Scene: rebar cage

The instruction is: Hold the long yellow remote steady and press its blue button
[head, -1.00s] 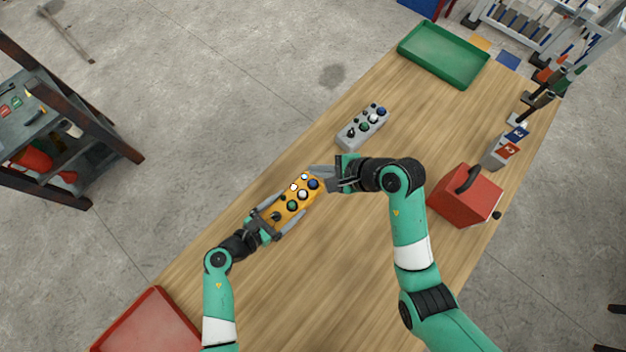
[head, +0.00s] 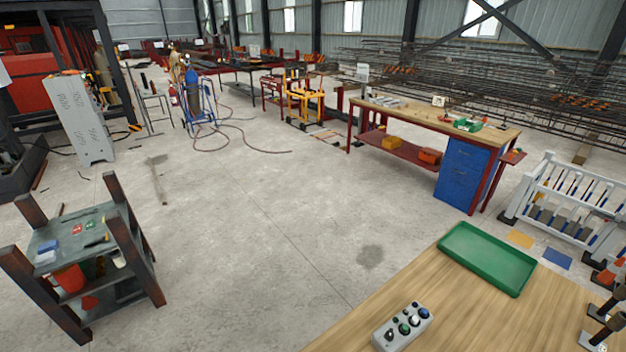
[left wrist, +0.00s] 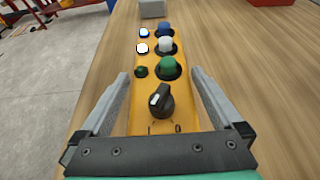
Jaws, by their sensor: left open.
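The long yellow remote (left wrist: 152,73) lies on the wooden table in the left wrist view, pointing away from me. Its blue button (left wrist: 165,30) is near the far end, in the right-hand row. Below that are a white button (left wrist: 165,45), a green button (left wrist: 168,67) and a black knob (left wrist: 161,101). A row of smaller buttons runs along its left. My left gripper (left wrist: 160,75) is open, with one finger on each side of the remote's near part and a gap beside the left finger.
A grey remote (head: 396,335) with several buttons lies on the wooden table (head: 475,320), and a green tray (head: 487,259) sits at its far end. A dark shelf cart (head: 85,255) stands on the floor at left. The floor between is mostly clear.

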